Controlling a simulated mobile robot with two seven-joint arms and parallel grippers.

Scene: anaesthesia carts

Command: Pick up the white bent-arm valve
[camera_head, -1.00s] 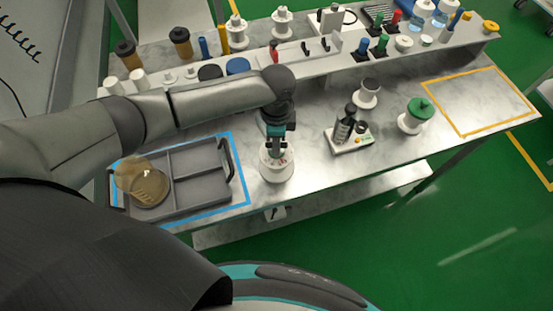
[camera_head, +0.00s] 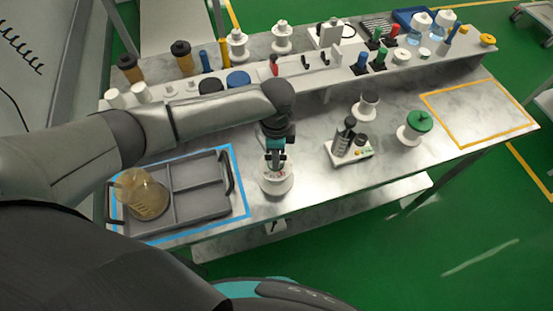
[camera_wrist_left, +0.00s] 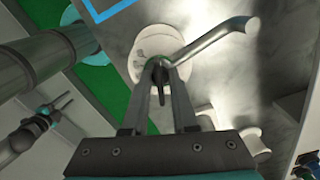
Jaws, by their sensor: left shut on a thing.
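The white bent-arm valve (camera_head: 277,183) is at the front middle of the bench, right of the blue-outlined tray. In the left wrist view it shows as a pale round disc with a grey bent arm (camera_wrist_left: 208,42) reaching to the upper right. My left gripper (camera_head: 275,160) points down over it, with its fingers (camera_wrist_left: 160,68) shut on its middle. The fingers and a dark part between them hide the grip point. I cannot tell whether the valve is clear of the bench. My right gripper (camera_wrist_left: 46,120) shows small at the left of the wrist view, and its opening is unclear.
A grey tray (camera_head: 200,208) holding an amber-coloured flask (camera_head: 147,197) is to the left. A device with dark cylinders (camera_head: 350,152) and a green-topped white item (camera_head: 412,130) stand to the right. A raised shelf full of items runs behind. The yellow-outlined area (camera_head: 485,115) is empty.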

